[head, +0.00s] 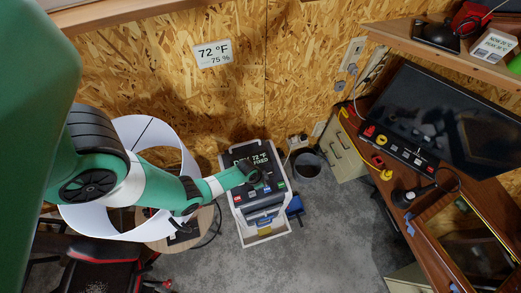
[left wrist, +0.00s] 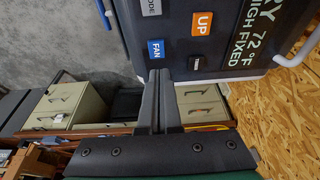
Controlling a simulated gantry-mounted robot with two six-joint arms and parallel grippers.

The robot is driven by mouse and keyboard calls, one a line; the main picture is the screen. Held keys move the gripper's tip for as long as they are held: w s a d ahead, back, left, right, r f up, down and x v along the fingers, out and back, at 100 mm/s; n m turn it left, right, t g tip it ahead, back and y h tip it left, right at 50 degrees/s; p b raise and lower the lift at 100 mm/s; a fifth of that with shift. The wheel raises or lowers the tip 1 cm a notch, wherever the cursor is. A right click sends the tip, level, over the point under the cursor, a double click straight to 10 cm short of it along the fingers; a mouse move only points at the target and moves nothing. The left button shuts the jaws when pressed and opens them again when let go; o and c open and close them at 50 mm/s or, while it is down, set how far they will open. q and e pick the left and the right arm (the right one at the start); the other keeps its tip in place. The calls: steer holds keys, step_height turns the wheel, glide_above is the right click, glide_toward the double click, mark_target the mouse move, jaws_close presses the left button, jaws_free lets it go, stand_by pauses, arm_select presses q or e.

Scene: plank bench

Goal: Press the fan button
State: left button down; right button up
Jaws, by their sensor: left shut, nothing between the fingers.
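The blue FAN button (left wrist: 155,49) is on the dark control panel of a white-bodied appliance (head: 240,218). In the left wrist view an orange UP button (left wrist: 202,24), a dark TIMER button (left wrist: 193,63) and a grey button (left wrist: 151,7) sit around it. My left gripper (left wrist: 158,76) is shut and empty, its fingertips at the panel's edge in the picture, just below the FAN button. I cannot tell whether they touch it. In the head view the left gripper (head: 262,182) is over the panel and partly covers its display and buttons. My right gripper is not in view.
A round wooden side table (head: 160,236) and a white lampshade (head: 160,135) stand left of the appliance. A dark bin (head: 306,165) is at its right. A desk with a dark monitor (head: 450,115) fills the right side. Grey floor (head: 330,240) in front is clear.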

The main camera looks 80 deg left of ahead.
arm_select(q)
steer(key=p+v, duration=0.2)
steer(key=v, duration=0.4)
steer(key=shift+p, duration=0.3)
steer(key=shift+w+r, duration=0.1)
steer(key=shift+w, duration=0.05)
